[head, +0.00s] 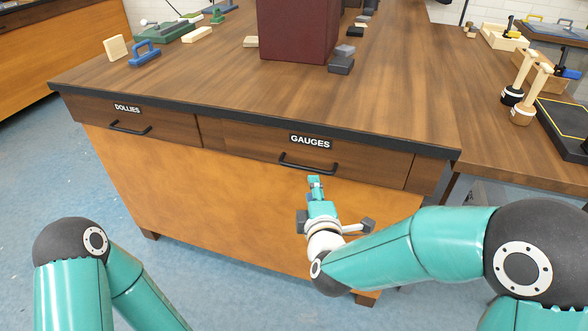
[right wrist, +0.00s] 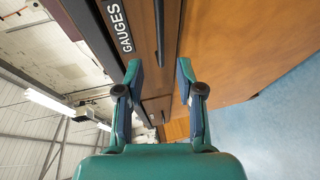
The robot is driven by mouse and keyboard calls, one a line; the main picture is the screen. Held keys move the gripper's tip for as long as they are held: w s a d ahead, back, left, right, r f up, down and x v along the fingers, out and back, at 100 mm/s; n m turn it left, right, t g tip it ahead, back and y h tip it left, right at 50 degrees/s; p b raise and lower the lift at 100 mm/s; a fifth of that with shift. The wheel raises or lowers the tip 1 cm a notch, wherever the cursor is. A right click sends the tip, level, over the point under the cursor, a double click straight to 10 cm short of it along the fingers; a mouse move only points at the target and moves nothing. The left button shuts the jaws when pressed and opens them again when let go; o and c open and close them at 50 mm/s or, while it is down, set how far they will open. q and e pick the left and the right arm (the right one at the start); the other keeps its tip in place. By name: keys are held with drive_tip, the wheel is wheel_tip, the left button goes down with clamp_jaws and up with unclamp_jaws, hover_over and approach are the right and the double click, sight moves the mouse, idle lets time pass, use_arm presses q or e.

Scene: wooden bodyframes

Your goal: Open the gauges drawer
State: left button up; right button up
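The gauges drawer (head: 255,138) is in the front of the wooden bench, its face flush with the front, under a GAUGES label (head: 310,142). Its black bar handle (head: 308,169) runs across the face; in the right wrist view the handle (right wrist: 159,35) stands upright in the picture. My right gripper (head: 315,183) is just in front of and below the handle in the head view. In the right wrist view its two fingers (right wrist: 159,72) are apart, with the handle lined up between them; I cannot tell whether they touch it. My left gripper is out of view.
A dollies drawer (head: 170,130), shut, is to the left. The bench top (head: 200,85) carries a dark red box (head: 297,30), grey blocks (head: 342,60) and a blue-handled tool (head: 144,53). A side table with mallets (head: 523,100) stands right. Floor before the bench is clear.

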sight(308, 170)
drive_tip(key=x, duration=1.1)
drive_tip(key=shift+s+f, duration=0.1)
clamp_jaws()
